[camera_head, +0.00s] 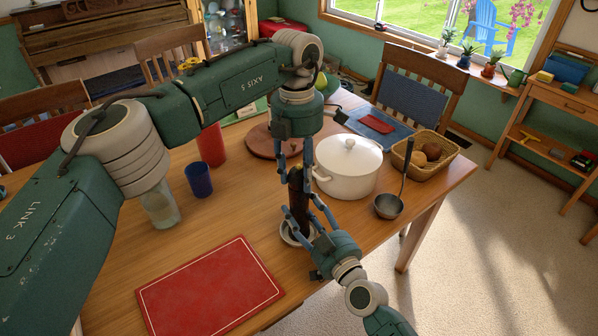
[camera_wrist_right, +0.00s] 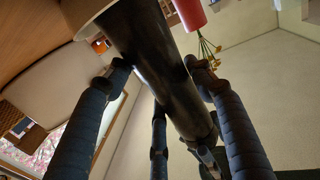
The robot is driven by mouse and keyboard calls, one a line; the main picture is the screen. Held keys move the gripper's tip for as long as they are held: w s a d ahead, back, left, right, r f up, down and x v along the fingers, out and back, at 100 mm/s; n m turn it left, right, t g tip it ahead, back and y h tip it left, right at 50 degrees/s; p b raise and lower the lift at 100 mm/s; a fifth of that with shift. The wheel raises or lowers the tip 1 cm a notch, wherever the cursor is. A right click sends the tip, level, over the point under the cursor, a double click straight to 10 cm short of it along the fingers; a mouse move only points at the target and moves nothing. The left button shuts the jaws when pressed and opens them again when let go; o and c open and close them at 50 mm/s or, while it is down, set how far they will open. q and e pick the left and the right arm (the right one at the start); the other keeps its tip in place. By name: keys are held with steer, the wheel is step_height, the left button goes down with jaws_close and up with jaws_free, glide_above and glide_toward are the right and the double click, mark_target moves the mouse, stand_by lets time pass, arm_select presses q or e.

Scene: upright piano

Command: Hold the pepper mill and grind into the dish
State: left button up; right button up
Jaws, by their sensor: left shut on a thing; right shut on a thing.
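The pepper mill (camera_head: 298,200) is a dark brown upright cylinder near the table's right front edge. It also fills the middle of the right wrist view (camera_wrist_right: 158,60). My left gripper (camera_head: 295,172) reaches down from above and is shut on the mill's upper part. My right gripper (camera_head: 304,212) comes from the lower right and is shut on the mill's body; its fingers (camera_wrist_right: 160,72) flank the cylinder in the right wrist view. The dish (camera_head: 286,236) is a small pale round bowl at the mill's foot, partly hidden by the mill and my right fingers. Ground pepper cannot be made out.
A white lidded pot (camera_head: 347,170) stands close right of the mill, with a ladle (camera_head: 389,204) and a bread basket (camera_head: 446,162) beyond. A blue cup (camera_head: 199,180), a red cup (camera_head: 211,146) and a glass (camera_head: 160,207) stand left. A red mat (camera_head: 210,290) lies in front.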

mark_target(298, 168)
arm_select(q)
steer(key=shift+m, duration=0.6)
steer(key=shift+a+m, duration=0.1)
steer(key=shift+m, duration=0.2)
steer(key=o, duration=1.2)
steer(key=r, duration=1.2)
steer(key=shift+w, duration=0.2)
